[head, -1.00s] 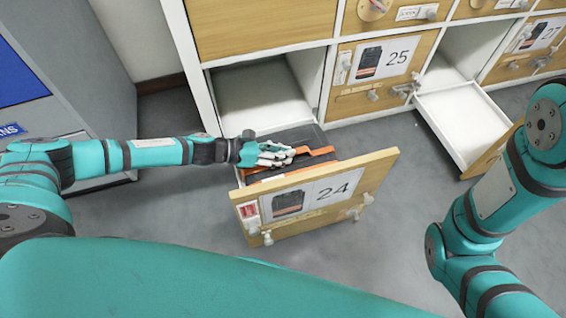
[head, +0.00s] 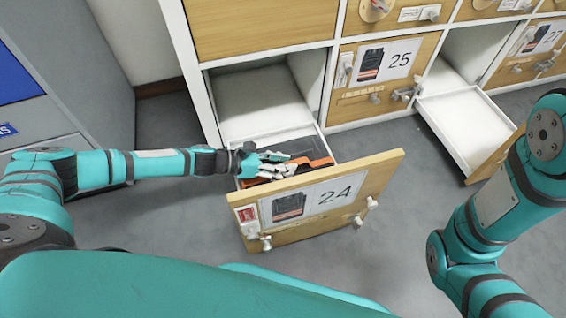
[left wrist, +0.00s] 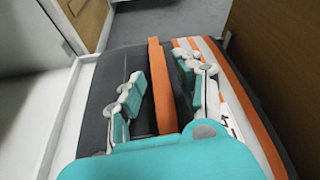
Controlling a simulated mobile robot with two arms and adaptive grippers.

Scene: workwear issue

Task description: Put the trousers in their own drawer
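The trousers, a folded dark grey bundle with orange and white bands (head: 318,163), lie inside the pulled-out drawer 24 (head: 383,180). The label on the drawer front pictures a dark garment with an orange band. My left gripper (head: 284,164) reaches into the drawer from the left, low over the trousers. In the left wrist view its fingers (left wrist: 172,76) are spread, with an orange band of the trousers (left wrist: 100,98) between them and gaps beside it. Whether the fingers touch the cloth is not clear. My right arm shows at the right, but its gripper is out of the picture.
Shut drawer 25 (head: 383,92) is right of the open one. Another open drawer, empty (head: 455,115), stands out further right. A grey bin (head: 75,75) with a blue panel stands at the left. The grey floor in front is clear.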

